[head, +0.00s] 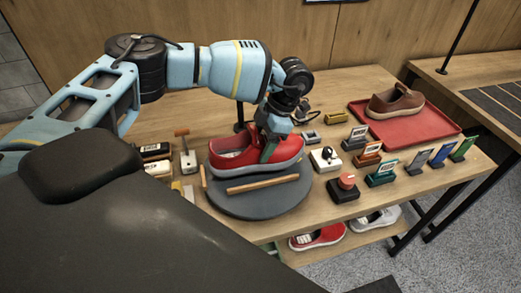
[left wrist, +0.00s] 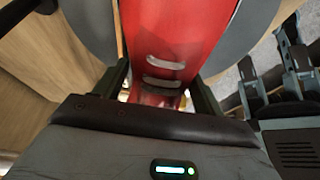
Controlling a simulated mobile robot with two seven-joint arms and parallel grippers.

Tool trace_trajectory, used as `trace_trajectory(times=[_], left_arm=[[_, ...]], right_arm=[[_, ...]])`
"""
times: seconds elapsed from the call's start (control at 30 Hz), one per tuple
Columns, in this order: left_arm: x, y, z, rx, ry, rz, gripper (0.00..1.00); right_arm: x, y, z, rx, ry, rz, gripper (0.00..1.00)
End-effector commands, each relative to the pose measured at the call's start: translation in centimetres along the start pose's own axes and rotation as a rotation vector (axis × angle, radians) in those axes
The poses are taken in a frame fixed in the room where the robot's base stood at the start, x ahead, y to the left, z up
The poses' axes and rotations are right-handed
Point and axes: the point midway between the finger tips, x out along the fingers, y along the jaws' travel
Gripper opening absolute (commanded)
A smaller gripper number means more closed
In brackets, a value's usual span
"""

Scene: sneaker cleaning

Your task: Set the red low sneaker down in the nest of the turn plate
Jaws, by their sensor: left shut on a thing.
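The red low sneaker (head: 235,158), with a grey sole, is level over the turn plate (head: 265,207), a dark round disc on the table. A wooden bar (head: 262,183) lies on the plate in front of the sneaker. My left gripper (head: 270,148) comes from above and is shut on the sneaker at its right part. The sneaker's red upper (left wrist: 180,35) runs between the fingers in the left wrist view. Whether the sole touches the plate I cannot tell; the nest's far side is hidden by the shoe.
A brown shoe (head: 395,103) rests on a red tray (head: 405,128) at the back right. Several small labelled stands and a red-button box (head: 345,188) line the right. A brush (head: 186,150) and blocks stand left. More shoes (head: 320,236) lie on a lower shelf.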

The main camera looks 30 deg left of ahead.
Motion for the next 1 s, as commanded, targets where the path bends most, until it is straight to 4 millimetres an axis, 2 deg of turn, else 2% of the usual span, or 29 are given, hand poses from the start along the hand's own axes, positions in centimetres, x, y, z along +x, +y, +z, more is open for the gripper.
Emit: trace_trajectory(times=[0.3, 0.5, 0.53, 0.67, 1.0], left_arm=[[3.0, 0.0, 1.3, 0.0, 0.001, 0.0, 0.37], [3.1, 0.0, 1.4, 0.0, 0.0, 0.001, 0.37], [3.2, 0.0, 1.4, 0.0, 0.001, 0.0, 0.74], [3.2, 0.0, 1.4, 0.0, 0.001, 0.0, 0.91], [2.9, 0.0, 1.4, 0.0, 0.0, 0.0, 0.92]], right_arm=[[0.0, -0.1, 0.1, 0.006, -0.001, 0.001, 0.36], [0.0, -0.2, 0.0, 0.011, 0.0, 0.001, 0.36], [0.0, -0.2, 0.0, 0.011, 0.0, 0.001, 0.36], [0.0, -0.2, 0.0, 0.011, 0.0, 0.001, 0.36], [0.0, -0.3, 0.0, 0.011, 0.0, 0.001, 0.36]])
